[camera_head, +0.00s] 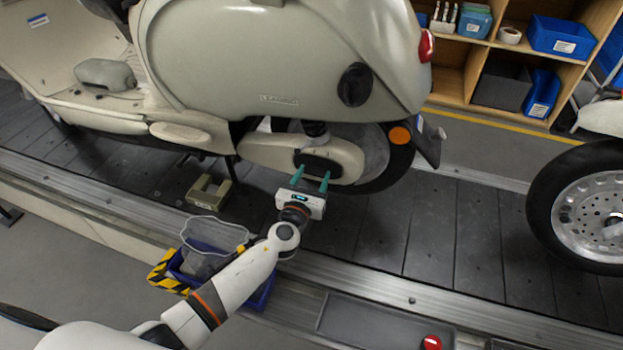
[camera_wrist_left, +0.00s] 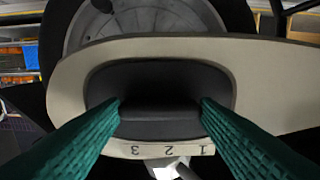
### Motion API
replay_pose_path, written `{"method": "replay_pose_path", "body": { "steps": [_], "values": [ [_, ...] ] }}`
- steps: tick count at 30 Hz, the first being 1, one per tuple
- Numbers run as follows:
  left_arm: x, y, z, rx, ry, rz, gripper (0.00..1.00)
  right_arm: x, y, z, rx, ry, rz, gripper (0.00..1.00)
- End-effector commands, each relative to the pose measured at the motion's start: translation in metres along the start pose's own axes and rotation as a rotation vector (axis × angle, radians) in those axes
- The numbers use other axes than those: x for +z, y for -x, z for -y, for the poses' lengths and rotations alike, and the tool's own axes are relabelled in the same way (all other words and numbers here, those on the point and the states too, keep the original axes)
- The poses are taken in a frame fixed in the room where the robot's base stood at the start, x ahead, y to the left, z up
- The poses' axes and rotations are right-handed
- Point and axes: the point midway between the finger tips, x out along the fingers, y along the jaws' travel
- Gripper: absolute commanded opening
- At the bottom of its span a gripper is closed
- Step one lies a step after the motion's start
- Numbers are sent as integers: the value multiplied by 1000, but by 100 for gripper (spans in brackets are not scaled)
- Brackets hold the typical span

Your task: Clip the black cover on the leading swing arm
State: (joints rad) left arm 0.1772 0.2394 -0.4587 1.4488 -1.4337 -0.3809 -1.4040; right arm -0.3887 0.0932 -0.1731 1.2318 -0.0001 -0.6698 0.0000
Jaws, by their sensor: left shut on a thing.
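The beige swing arm (camera_head: 270,155) runs along the lower rear of the leading scooter, in front of its rear wheel. The black cover (camera_head: 319,164) shows as a dark rounded shape on the swing arm's face. My left gripper (camera_head: 311,179) reaches it from the front with teal fingers. In the left wrist view, the fingers close on either side of a raised middle part of the cover (camera_wrist_left: 160,80), and the swing arm (camera_wrist_left: 68,85) surrounds it. I cannot tell whether the cover is fully seated. My right gripper is not in view.
A blue bin (camera_head: 262,290) with a clear bag stands below my left arm beside the conveyor. A beige block (camera_head: 209,191) lies on the dark slats (camera_head: 440,225). A second scooter's wheel (camera_head: 585,215) stands at right. A red button (camera_head: 432,342) is at the front.

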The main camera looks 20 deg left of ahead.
Motion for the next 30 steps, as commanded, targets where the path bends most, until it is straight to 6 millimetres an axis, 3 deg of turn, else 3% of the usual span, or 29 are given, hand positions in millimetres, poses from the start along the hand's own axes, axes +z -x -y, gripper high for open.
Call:
{"method": "replay_pose_path", "body": {
  "steps": [29, 30],
  "values": [
    [-1, -4, 0, 1, 0, -1, 34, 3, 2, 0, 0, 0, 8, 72],
    [-1, -4, 0, 0, 0, -1, 59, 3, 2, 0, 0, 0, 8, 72]
  ]
}}
